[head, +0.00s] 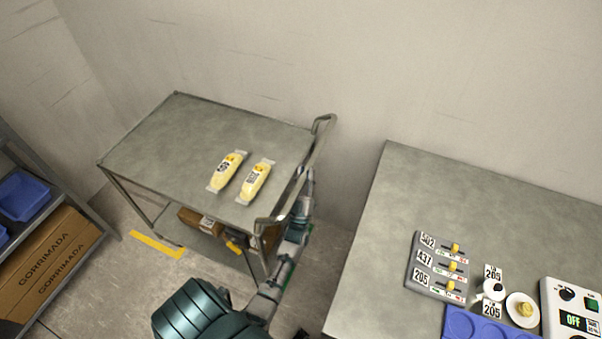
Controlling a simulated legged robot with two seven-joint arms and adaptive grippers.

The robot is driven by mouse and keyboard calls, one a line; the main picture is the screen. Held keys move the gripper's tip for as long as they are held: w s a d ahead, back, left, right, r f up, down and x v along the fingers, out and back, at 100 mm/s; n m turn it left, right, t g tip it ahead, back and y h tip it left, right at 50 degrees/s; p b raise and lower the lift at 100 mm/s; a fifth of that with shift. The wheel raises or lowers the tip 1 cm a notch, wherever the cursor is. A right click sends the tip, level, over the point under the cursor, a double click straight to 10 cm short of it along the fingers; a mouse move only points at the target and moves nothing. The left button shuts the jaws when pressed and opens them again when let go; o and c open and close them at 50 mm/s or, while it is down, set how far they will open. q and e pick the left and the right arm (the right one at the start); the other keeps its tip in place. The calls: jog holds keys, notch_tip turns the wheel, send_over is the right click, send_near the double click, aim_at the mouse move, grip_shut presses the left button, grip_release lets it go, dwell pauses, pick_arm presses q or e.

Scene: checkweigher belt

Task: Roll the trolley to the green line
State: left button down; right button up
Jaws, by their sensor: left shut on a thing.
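The grey metal trolley (150,140) stands left of centre, its push handle (325,128) on its right end. Two yellow packets, the left one (228,171) and the right one (256,181), lie on its top. My left gripper (307,180) is shut on the upright middle of the handle bar; its fingertips are small and partly hidden. My left arm reaches up to it from the bottom. My right gripper is not in view.
A yellow floor mark (157,245) lies at the trolley's left foot. A shelf with blue bins (24,195) and a cardboard box (55,262) stands left. A grey table (400,190) with control panels stands right, with a floor gap between it and the trolley. A wall is behind.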

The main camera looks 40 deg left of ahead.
pick_arm(q)
jog(key=w+d, duration=0.2)
jog(key=d, duration=0.7)
jog(key=shift+w+r+m+h, duration=0.15)
jog(key=shift+w+m+h, duration=0.15)
jog(key=shift+w+h, duration=0.1)
jog(key=c, duration=1.3)
grip_release()
jog(key=shift+s+a, duration=0.15)
jog(key=shift+a, duration=0.1)
jog(key=shift+c, duration=0.2)
jog(key=o, duration=0.4)
jog(key=shift+s+a+f, duration=0.1)
jog(key=shift+s+a, duration=0.1)
jog(key=shift+a, duration=0.45)
jog(key=shift+s+a+f, duration=0.1)
jog(key=shift+s+a, duration=0.05)
jog(key=shift+a, duration=0.45)
jog(key=v, duration=1.2)
jog(key=shift+w+d+f, duration=0.15)
jog(key=shift+w+f, duration=0.05)
jog(key=shift+f, duration=0.05)
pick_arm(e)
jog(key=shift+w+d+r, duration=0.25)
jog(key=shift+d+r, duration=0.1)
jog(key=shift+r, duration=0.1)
